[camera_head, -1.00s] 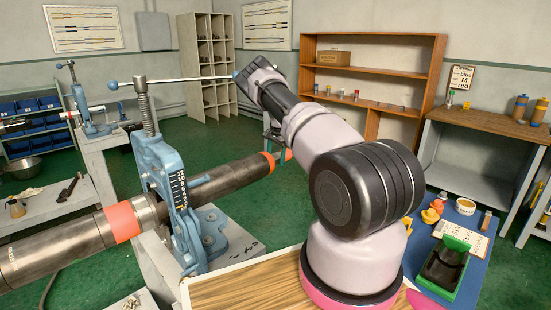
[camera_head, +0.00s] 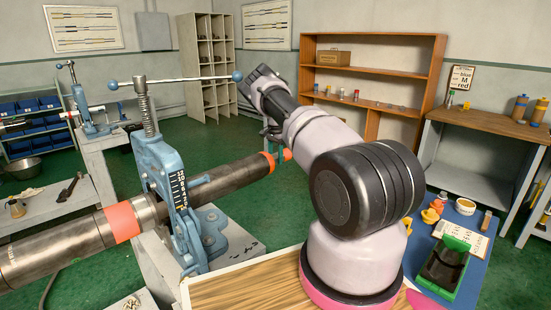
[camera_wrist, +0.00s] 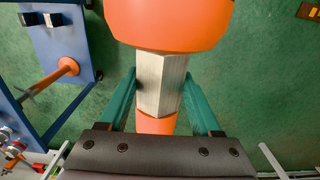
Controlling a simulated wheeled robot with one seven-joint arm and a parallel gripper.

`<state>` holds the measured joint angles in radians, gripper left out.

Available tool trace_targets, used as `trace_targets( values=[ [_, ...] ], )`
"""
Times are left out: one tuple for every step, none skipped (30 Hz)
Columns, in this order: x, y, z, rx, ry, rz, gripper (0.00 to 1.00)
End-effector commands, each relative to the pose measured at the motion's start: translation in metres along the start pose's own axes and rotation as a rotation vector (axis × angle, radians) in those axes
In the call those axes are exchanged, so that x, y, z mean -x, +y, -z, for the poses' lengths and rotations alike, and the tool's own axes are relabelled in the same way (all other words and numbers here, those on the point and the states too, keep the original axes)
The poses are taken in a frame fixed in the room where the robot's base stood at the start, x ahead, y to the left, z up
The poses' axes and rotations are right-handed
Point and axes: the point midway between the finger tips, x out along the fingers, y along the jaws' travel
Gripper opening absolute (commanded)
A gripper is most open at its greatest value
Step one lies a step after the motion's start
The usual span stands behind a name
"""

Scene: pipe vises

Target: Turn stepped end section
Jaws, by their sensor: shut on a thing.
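A dark pipe (camera_head: 232,178) with orange bands lies through the blue vise (camera_head: 172,190). Its far end carries the stepped end section, whose orange tip (camera_head: 287,155) shows beside my arm. In the wrist view the stepped end section has a wide orange part (camera_wrist: 170,22), a bare metal many-sided part (camera_wrist: 160,84) and a narrower orange part (camera_wrist: 156,124). My gripper (camera_wrist: 161,82) has its green fingers on both sides of the metal part, shut on it.
The vise's long handle (camera_head: 175,79) with blue ball ends reaches close to my wrist. A second vise (camera_head: 92,112) stands at the back left. A blue table (camera_head: 455,225) with a green tray (camera_head: 447,262) and small items is at the right. Green floor lies open behind the pipe.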

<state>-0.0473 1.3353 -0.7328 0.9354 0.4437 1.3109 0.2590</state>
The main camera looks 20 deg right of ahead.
Motion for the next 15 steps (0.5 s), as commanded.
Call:
trace_targets(
  values=[
    [0.001, -0.0009, 0.0, 0.001, 0.001, 0.002, 0.09],
    [0.001, -0.0009, 0.0, 0.001, 0.001, 0.002, 0.09],
    [0.0011, -0.0009, 0.0, 0.001, 0.001, 0.003, 0.09],
    [0.0011, -0.0009, 0.0, 0.001, 0.001, 0.003, 0.09],
    [0.0011, -0.0009, 0.0, 0.001, 0.001, 0.003, 0.76],
    [0.0011, -0.0008, 0.0, 0.001, 0.001, 0.003, 0.92],
    [0.001, -0.0008, 0.0001, 0.001, 0.001, 0.003, 0.95],
    [0.001, -0.0007, 0.0001, 0.001, 0.001, 0.003, 0.95],
    [0.0009, -0.0006, 0.0001, 0.0, 0.001, 0.002, 0.95],
    [0.0008, -0.0006, 0.0001, 0.0, 0.001, 0.002, 0.95],
    [0.0007, -0.0005, 0.0001, 0.0, 0.001, 0.002, 0.95],
    [0.0007, -0.0004, 0.0002, 0.0, 0.001, 0.002, 0.95],
    [0.0006, -0.0004, 0.0002, 0.0, 0.001, 0.002, 0.95],
    [0.0006, -0.0003, 0.0002, 0.0, 0.001, 0.002, 0.95],
    [0.0008, -0.0003, 0.0002, 0.0, 0.001, 0.002, 0.95]
  ],
)
